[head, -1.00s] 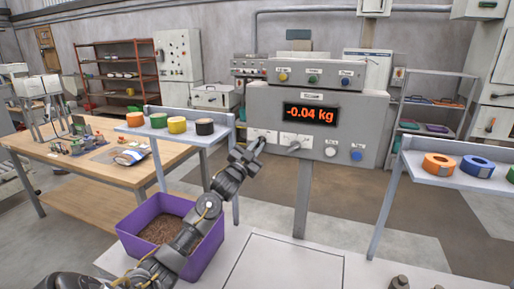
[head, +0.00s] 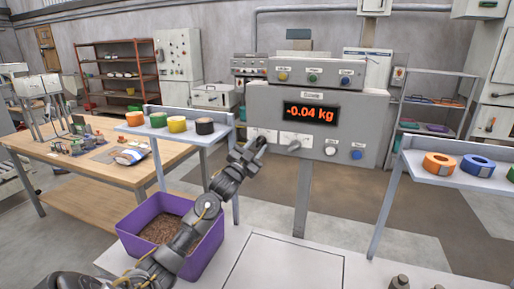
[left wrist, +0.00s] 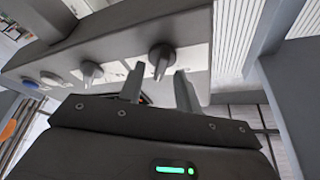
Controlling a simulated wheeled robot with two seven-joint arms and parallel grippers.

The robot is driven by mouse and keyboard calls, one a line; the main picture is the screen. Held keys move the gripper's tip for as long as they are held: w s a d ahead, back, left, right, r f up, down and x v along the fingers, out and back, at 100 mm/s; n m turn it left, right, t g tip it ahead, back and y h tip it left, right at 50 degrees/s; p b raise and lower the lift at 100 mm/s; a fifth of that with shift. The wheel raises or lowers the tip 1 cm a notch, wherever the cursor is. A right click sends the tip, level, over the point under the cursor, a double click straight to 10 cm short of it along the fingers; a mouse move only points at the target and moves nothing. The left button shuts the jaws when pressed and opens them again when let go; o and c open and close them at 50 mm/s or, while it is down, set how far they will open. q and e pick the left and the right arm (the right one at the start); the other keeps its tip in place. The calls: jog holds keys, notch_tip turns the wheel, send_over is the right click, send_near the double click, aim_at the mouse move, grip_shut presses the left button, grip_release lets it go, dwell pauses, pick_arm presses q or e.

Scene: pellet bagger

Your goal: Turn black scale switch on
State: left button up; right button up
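The grey scale panel (head: 318,122) has a lit display (head: 312,112) reading -0.04 kg. A dark rotary switch (head: 294,146) sits on a white plate on its front. Another dark switch (left wrist: 160,60) shows in the left wrist view; in the head view my gripper covers it, at the panel's left end. My left gripper (head: 258,144) is at that left end. In the left wrist view its two fingers (left wrist: 159,88) stand apart on either side of this switch, with gaps visible; contact is not clear. My right gripper is not in view.
A white button (head: 330,151) and a blue button (head: 356,155) are on the panel's right. A purple bin (head: 205,255) of brown pellets stands below my left arm. Shelves with coloured rolls flank the panel, the left shelf (head: 176,134) close to my gripper.

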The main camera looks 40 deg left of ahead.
pick_arm(q)
jog(key=b+v, duration=0.3)
jog(key=v, duration=0.7)
jog(key=shift+s, duration=0.2)
jog(key=shift+f, duration=0.1)
